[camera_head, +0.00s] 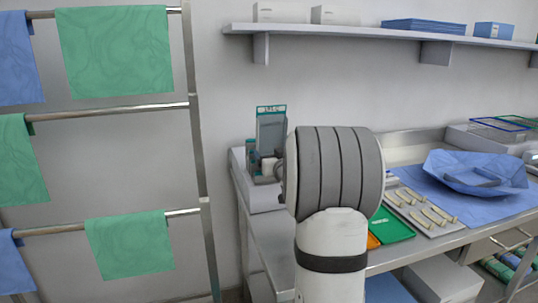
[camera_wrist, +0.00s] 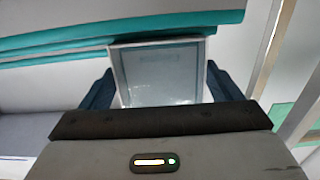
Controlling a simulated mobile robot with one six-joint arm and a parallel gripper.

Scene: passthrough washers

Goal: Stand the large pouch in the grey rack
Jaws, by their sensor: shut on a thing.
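The large pouch (camera_head: 271,128) is a clear-fronted packet with a teal printed top edge. It stands roughly upright above the left end of the bench, just left of my arm's wrist. My gripper (camera_head: 264,165) is shut on it, partly hidden behind my wrist. In the wrist view a pale, see-through pouch panel (camera_wrist: 158,75) lies between the two dark blue fingers of my gripper (camera_wrist: 160,85). Teal bands run behind it. I cannot clearly make out the grey rack.
A pale block (camera_head: 262,198) sits on the bench's left end, below the pouch. A green tray (camera_head: 393,226), a tool board (camera_head: 420,211) and a blue wrapped bundle (camera_head: 476,172) lie to the right. A wall shelf (camera_head: 380,34) hangs above; towel rails (camera_head: 110,112) stand left.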

